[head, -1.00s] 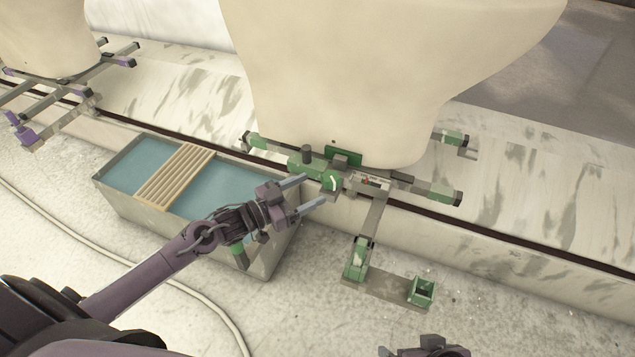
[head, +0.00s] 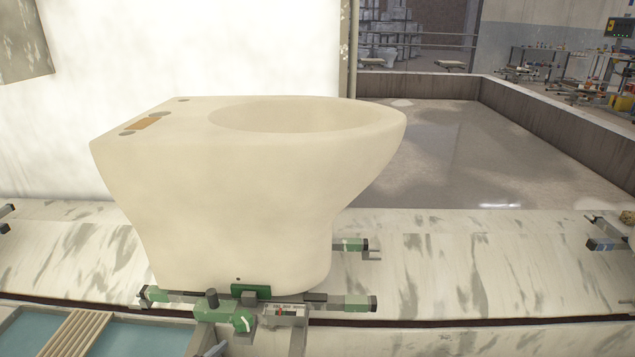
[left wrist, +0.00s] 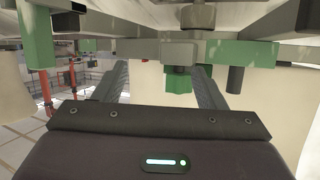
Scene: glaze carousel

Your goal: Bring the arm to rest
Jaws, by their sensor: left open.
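My left gripper (left wrist: 162,76) is open in the left wrist view. Its two fingers stand apart, with a green block (left wrist: 178,80) showing between them or just beyond; I cannot tell if they touch it. The rest of my left arm is out of that frame. My right gripper is not in view.
A cream unglazed toilet bowl (head: 230,205) stands on the green-ended carrier (head: 358,303) above the pale stained ledge (head: 450,265). A tank of blue liquid (head: 25,335) with a slatted wooden rack (head: 75,335) is at bottom left. Grey carrier bars (left wrist: 140,47) hang close over the gripper.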

